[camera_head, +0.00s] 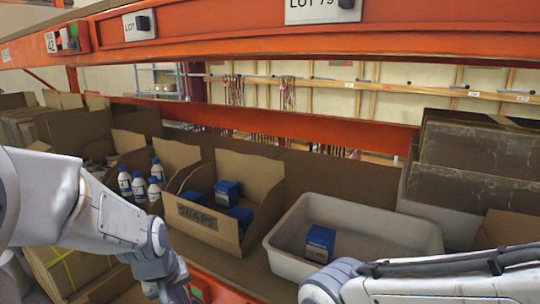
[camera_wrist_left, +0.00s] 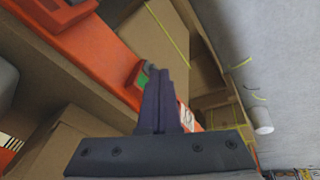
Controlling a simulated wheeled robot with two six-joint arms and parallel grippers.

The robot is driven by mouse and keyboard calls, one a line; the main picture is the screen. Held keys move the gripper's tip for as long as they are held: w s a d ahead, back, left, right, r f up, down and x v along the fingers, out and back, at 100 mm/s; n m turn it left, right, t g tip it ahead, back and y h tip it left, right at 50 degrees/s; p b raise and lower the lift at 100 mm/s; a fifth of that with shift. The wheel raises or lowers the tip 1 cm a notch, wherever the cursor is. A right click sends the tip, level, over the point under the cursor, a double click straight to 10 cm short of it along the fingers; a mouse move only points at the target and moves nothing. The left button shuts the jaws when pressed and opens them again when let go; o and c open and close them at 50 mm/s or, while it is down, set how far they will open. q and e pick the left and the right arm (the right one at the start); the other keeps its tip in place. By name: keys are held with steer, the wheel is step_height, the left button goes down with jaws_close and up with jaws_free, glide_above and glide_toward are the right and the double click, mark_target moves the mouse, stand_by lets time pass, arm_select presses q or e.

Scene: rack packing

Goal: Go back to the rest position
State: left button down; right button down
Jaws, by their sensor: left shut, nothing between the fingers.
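My left gripper (camera_wrist_left: 158,72) shows in the left wrist view with its two dark fingers together and nothing between them. It points toward the orange rack beam (camera_wrist_left: 112,45) and the cardboard boxes below, and I cannot tell how far off they are.
A grey-white bin (camera_head: 432,237) holds a blue box (camera_head: 320,243). A cardboard bin (camera_head: 226,238) holds several blue boxes. White bottles (camera_head: 139,186) stand in another carton to its left. Brown boxes (camera_head: 470,150) are stacked at right. An orange beam (camera_head: 440,45) crosses above.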

arm_select(q)
steer(key=s+d+f+m+g+b, duration=0.1)
steer(key=s+d+f+m+b, duration=0.5)
steer(key=s+d+f+b, duration=0.1)
steer(key=s+d+f+m+g+b, duration=0.2)
steer(key=s+d+f+m+b, duration=0.5)
steer(key=s+f+b, duration=0.3)
steer(key=s+b, duration=0.2)
steer(key=shift+s+b, duration=0.15)
steer(key=shift+b, duration=0.2)
